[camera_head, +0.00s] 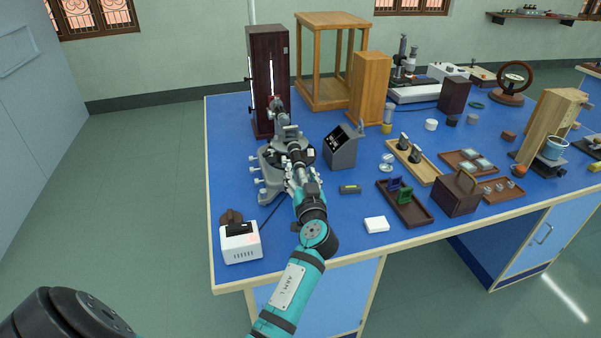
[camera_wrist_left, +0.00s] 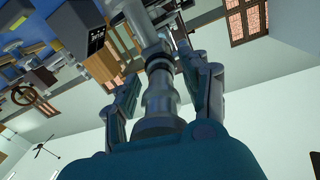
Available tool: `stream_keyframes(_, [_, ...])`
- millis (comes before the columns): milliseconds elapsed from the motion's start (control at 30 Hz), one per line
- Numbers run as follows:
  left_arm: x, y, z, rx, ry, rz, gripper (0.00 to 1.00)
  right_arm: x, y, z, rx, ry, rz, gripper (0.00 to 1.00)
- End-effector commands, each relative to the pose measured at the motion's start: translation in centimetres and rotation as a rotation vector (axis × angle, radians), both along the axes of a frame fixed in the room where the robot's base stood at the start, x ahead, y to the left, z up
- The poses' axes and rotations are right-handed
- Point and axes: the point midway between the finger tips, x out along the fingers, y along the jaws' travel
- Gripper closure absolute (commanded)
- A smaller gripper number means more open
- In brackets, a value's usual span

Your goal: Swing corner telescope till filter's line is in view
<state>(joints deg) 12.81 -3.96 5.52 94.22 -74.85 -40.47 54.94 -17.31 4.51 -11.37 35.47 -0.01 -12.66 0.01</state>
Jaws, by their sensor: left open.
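The corner spectrometer (camera_head: 268,168) stands near the left end of the blue bench, with grey metal legs and knobs. Its telescope (camera_head: 296,152) points toward me, and its tube (camera_wrist_left: 160,95) runs up the middle of the left wrist view. My left gripper (camera_head: 303,182) is open, with one finger on each side of the tube; whether either touches it I cannot tell. A tall dark wooden housing (camera_head: 262,70) with a bright slit stands behind the spectrometer. Blue and green filter pieces (camera_head: 405,194) sit in a dark tray. My right gripper is not in view.
A grey box with a dark screen (camera_head: 341,150) stands close right of the spectrometer. A white power unit (camera_head: 240,243) is at the front left edge. A white block (camera_head: 376,224) lies near the front edge. A wooden stand (camera_head: 330,60) is behind.

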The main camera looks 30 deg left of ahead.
Motion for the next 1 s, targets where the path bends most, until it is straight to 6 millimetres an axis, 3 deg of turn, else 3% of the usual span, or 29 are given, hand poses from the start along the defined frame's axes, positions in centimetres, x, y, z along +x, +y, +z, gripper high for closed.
stream_keyframes(67, [0.0, 0.0, 0.0, 0.000, 0.000, 0.000, 0.54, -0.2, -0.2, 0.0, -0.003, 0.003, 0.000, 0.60])
stream_keyframes(400, [0.0, 0.0, 0.0, 0.000, 0.000, 0.000, 0.99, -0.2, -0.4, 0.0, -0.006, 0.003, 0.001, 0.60])
stream_keyframes(733, [-0.2, 0.3, 0.0, 0.001, 0.002, -0.006, 1.00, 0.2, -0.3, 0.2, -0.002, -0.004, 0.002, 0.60])
stream_keyframes(1000, [-2.4, 3.3, 0.3, 0.005, 0.010, -0.171, 1.00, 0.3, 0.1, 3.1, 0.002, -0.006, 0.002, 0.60])
